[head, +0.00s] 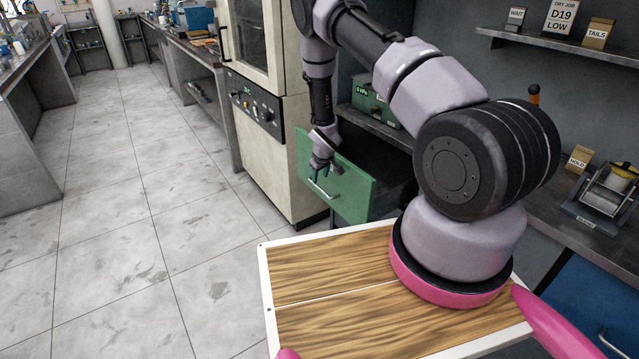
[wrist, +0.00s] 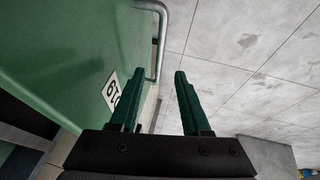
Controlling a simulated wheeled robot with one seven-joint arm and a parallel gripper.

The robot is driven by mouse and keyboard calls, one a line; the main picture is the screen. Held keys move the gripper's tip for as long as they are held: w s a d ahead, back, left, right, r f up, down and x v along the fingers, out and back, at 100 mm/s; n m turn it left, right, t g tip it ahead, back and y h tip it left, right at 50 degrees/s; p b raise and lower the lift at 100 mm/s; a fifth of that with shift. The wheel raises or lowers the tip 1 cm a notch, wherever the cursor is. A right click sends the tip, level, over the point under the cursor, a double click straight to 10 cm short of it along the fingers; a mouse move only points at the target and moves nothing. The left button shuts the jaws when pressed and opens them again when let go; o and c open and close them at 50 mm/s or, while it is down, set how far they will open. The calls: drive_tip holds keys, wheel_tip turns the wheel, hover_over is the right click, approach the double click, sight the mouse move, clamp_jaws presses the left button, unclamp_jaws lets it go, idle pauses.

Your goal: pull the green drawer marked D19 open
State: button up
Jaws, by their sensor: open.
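The green drawer (head: 352,192) stands pulled out from under the bench, with its dark inside showing behind the front panel. Its metal bar handle (head: 321,190) is on the front. In the wrist view the green front (wrist: 70,50) fills the left side, with a white label (wrist: 111,91), partly hidden by a finger, on which "19" shows. My gripper (head: 322,172) is at the drawer front, close to the handle. Its two dark green fingers (wrist: 158,74) are apart with nothing gripped. The handle (wrist: 161,40) appears beyond the fingertips; I cannot tell if it touches them.
A cream oven-like cabinet (head: 265,150) stands left of the drawer. A green box (head: 372,103) sits on the bench above it. A shelf card (head: 562,16) reads D19 LOW. A blue drawer front (head: 590,300) is at the lower right. The tiled floor (head: 150,200) on the left is clear.

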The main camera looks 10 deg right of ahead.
drive_tip(key=v, duration=0.3)
drive_tip(key=shift+s+r, duration=0.15)
drive_tip(key=shift+r, duration=0.2)
drive_tip(key=s+d+r+m, duration=0.1)
drive_tip(key=s+r+m, duration=0.2)
drive_tip(key=r, duration=1.5)
drive_tip(key=s+d+r+m, duration=0.1)
drive_tip(key=s+r+m, duration=0.15)
drive_tip(key=r, duration=1.55)
drive_tip(key=s+r+m+t+y, duration=0.1)
drive_tip(key=s+r+m, duration=0.1)
drive_tip(key=s+r, duration=1.25)
drive_tip(key=s, duration=0.6)
drive_tip(key=s+a+r+m+t+y, duration=0.1)
drive_tip(key=s+r, duration=0.2)
drive_tip(key=s, duration=0.6)
drive_tip(key=shift+s+r+y, duration=0.25)
drive_tip(key=shift+r+y, duration=0.05)
drive_tip(key=shift+r, duration=0.05)
